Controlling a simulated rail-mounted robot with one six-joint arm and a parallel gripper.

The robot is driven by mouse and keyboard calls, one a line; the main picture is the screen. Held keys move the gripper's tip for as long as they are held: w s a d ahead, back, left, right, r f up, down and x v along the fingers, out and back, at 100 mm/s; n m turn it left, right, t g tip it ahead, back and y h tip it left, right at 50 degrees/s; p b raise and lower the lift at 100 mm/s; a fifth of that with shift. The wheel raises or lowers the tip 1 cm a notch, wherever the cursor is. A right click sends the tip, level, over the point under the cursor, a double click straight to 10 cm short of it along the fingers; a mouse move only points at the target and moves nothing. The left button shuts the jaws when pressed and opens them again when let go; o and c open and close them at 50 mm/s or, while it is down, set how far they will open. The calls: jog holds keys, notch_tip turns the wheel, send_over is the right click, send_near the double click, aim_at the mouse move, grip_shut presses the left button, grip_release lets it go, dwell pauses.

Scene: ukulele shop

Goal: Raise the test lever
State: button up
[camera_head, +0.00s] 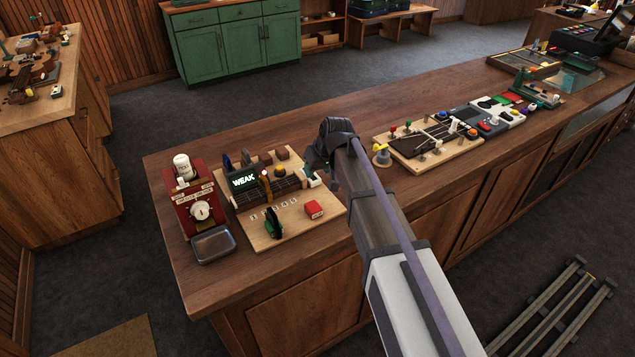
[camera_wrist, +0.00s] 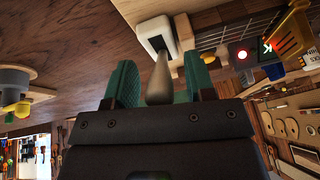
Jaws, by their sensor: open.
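The test board (camera_head: 262,238) lies on the counter's left part. It carries a screen reading "WEAK" (camera_head: 244,181). A small white housing (camera_head: 313,182) sits at its right edge, by my gripper (camera_head: 320,168). In the wrist view, the white housing (camera_wrist: 154,36) has a dark slot, and a beige-grey lever handle (camera_wrist: 159,78) comes out of it toward me. My gripper (camera_wrist: 160,88) is open, with one green finger on each side of the handle. Whether either finger touches it I cannot tell. My arm and gripper hide part of this area in the head view.
A red button block (camera_head: 314,209) and a dark green piece (camera_head: 273,223) stand on the board. A red machine (camera_head: 199,205) with a metal tray (camera_head: 213,245) is to its left. Another board with levers (camera_head: 428,147) lies to the right of my arm.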

jog(key=shift+f, duration=0.2)
grip_shut()
dwell(0.3)
